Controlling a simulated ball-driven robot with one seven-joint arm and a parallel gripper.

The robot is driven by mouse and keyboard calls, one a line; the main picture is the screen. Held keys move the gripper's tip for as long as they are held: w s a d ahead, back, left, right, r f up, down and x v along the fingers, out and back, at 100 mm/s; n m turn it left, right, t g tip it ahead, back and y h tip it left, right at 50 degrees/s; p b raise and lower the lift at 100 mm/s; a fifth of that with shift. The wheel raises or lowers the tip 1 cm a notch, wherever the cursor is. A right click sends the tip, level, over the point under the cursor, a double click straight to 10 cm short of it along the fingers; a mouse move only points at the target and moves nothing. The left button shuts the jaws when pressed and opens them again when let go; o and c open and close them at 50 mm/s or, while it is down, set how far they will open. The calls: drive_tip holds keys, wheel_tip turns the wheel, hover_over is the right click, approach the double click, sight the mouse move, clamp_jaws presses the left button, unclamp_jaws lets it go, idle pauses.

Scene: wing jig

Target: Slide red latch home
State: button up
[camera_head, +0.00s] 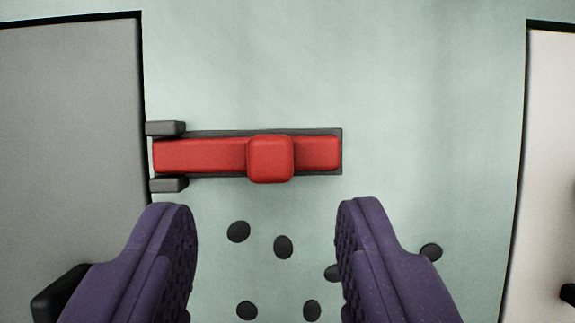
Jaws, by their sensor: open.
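The red latch (200,155) is a flat red bar lying horizontally on a dark grey base plate (341,138) in the upper middle of the view. A raised, rounded red knob (270,159) stands on the bar, right of its middle. The bar's left end lies between two grey guide blocks (166,128) at the edge of the grey panel. My gripper (268,208) has two purple ridged fingers, spread wide and empty. The fingertips appear below the latch in the picture, one on either side of the knob's column. No contact with the latch shows.
A pale green surface (430,90) carries the latch and has several dark round spots (283,247) below it. A grey panel (70,130) fills the left, and a white panel (550,150) is at the right. The green area right of the latch is clear.

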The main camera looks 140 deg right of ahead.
sight(269, 161)
drive_tip(key=x, duration=0.5)
drive_tip(key=shift+w+f+b, duration=0.15)
drive_tip(key=shift+b, duration=0.25)
clamp_jaws()
